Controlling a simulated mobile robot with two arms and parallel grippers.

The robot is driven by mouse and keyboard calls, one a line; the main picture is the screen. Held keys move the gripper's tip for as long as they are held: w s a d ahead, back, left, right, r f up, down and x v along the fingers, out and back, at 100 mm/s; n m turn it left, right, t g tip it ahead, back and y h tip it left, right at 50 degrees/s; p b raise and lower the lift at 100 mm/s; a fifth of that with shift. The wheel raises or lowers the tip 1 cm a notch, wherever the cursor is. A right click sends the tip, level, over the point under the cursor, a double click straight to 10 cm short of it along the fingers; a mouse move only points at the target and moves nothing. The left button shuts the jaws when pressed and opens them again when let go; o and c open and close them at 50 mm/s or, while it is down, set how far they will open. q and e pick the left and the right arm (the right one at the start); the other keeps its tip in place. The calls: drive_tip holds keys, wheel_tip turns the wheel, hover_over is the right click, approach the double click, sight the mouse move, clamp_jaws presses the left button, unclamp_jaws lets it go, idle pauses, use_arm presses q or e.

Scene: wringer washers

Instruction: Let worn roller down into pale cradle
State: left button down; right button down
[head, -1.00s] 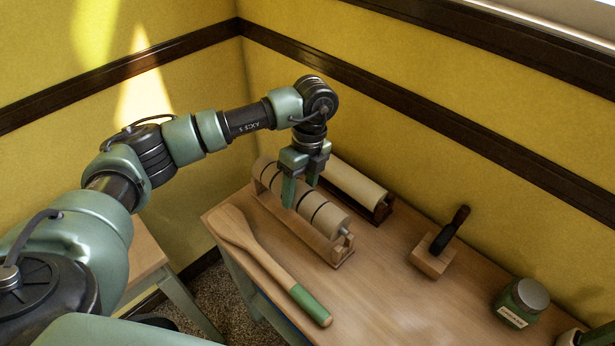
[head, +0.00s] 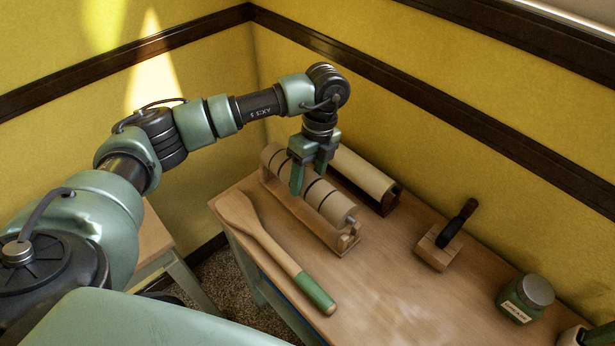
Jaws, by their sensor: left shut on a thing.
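The worn roller (head: 335,207), a pale cylinder with dark bands and a metal end pin, lies lengthwise over the pale cradle (head: 318,235). The cradle is a light wooden base with a notched near end. The roller's near end shows just above that notch; I cannot tell whether it touches. My left gripper (head: 310,178) is shut on the worn roller from above, fingers down either side of its middle. Its fingers hide part of the roller, and the roller hides much of the cradle. My right gripper is not in view.
A cream roller (head: 361,172) in a dark cradle (head: 389,200) sits close behind, near the wall. A wooden paddle (head: 265,238) with a green end lies in front. A dark-handled wooden block (head: 435,251) and a lidded jar (head: 525,298) stand to the right. The table's (head: 385,290) front middle is clear.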

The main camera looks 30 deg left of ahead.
use_arm(q)
drive_tip(key=shift+f, duration=0.2)
idle(0.4)
drive_tip(key=shift+f+b, duration=0.3)
drive_tip(key=shift+f, duration=0.1)
idle(0.3)
drive_tip(key=shift+f, duration=0.1)
drive_tip(key=shift+f+b, duration=0.5)
drive_tip(key=shift+f, duration=0.15)
drive_tip(key=shift+f, duration=0.15)
drive_tip(key=shift+f+b, duration=0.45)
drive_tip(key=shift+f, duration=0.15)
idle(0.5)
drive_tip(key=shift+f+b, duration=0.35)
drive_tip(key=shift+f, duration=0.25)
